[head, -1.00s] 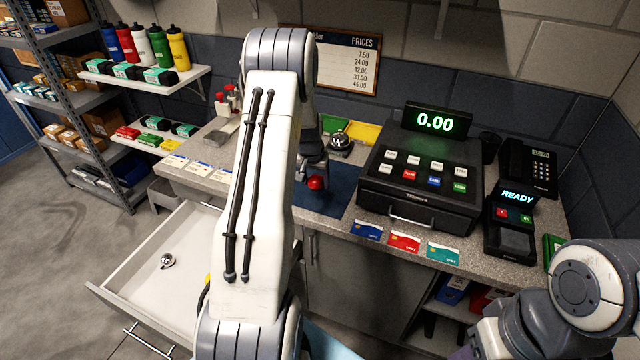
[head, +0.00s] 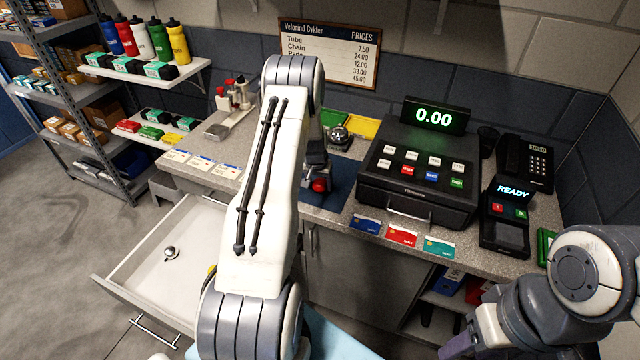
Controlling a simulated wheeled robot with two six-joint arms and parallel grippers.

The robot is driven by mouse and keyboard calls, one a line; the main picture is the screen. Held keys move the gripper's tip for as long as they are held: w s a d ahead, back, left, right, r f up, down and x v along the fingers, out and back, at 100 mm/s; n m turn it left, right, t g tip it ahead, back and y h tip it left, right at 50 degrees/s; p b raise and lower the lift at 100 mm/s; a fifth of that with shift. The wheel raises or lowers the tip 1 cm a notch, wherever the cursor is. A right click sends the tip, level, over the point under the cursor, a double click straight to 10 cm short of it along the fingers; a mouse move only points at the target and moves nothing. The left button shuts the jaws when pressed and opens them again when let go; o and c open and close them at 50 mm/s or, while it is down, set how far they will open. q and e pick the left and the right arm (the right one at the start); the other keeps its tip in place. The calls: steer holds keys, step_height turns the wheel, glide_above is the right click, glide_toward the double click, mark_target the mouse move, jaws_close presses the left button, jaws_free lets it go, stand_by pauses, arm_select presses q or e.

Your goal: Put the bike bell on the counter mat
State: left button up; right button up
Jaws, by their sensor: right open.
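My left gripper (head: 318,174) is over the dark blue counter mat (head: 338,189), partly hidden behind my own arm. A small round red thing, which looks like the bike bell (head: 319,186), is at its fingertips, and the jaws look shut on it. I cannot tell whether the bell touches the mat. The left part of the mat is hidden by my arm. My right gripper (head: 460,347) is only partly in view at the bottom edge, open, in front of the counter and away from the mat.
An open drawer (head: 130,262) holds a small silver bell-like thing (head: 171,252). A silver counter bell (head: 338,138) stands behind the mat. The cash register (head: 420,180) stands right of it, with several cards (head: 402,234) along the front edge. A card terminal (head: 505,232) is further right.

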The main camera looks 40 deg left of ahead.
arm_select(q)
steer(key=o, duration=0.4)
